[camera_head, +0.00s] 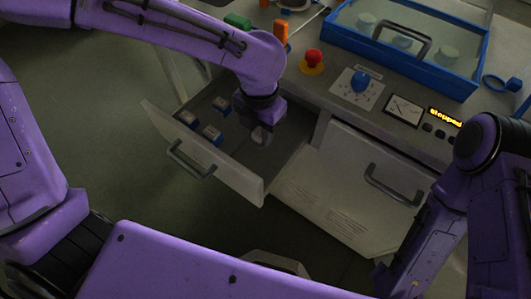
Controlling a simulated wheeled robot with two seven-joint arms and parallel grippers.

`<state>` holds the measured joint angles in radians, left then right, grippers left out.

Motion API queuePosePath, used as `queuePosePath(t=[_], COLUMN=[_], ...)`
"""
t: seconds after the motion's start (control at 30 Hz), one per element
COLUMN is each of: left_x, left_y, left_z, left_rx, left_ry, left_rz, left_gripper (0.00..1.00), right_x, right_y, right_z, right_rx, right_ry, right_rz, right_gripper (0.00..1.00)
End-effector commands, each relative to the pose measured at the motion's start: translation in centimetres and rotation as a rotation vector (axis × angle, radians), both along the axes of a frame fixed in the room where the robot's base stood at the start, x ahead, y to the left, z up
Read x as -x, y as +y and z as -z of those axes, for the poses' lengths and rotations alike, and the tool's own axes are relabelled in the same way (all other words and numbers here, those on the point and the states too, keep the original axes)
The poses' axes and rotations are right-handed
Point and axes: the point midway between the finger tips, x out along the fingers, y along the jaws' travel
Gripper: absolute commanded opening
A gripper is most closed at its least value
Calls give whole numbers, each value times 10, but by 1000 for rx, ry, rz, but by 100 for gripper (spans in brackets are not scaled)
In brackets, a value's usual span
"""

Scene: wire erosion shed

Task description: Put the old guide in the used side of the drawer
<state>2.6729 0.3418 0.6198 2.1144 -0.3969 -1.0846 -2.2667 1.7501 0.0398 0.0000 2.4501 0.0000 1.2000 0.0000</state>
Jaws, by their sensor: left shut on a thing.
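The drawer (207,163) is pulled open below the machine's worktop. Several small blue-and-white boxes stand in its left part, one of them near the front (188,118). Its right part, by the worktop, shows a bare grey floor. My left gripper (262,137) points down into the drawer, right of the boxes, shut on a small greyish thing that I take for the old guide. The gripper and wrist hide most of it, and I cannot tell whether it touches the drawer floor. My right arm shows at the right edge, but its gripper is out of view.
A closed cabinet front with a handle (393,186) is right of the drawer.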

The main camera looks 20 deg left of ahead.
Motion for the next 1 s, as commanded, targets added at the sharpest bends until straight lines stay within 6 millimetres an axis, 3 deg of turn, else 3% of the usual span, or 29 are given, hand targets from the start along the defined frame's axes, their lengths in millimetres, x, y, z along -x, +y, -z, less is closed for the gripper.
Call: queuePosePath(t=[0.1,0.4,0.83,0.87,0.9,1.0], left_x=[1,1,1,1,1,1], left_y=[0,1,1,1,1,1], left_z=[32,80,88,87,87,87], left_rx=[-4,-3,-1,-1,-1,-1], left_ry=[4,3,1,1,1,1], left_rz=[1,-2,-4,-4,-4,-4], left_gripper=[0,0,0,42,55,57], right_x=[0,0,0,0,0,0], right_y=[0,0,0,0,0,0], right_z=[8,17,17,17,17,17], right_rx=[0,0,0,0,0,0], right_ry=[0,0,0,0,0,0], right_rz=[0,0,0,0,0,0], right_gripper=[0,0,0,0,0,0])
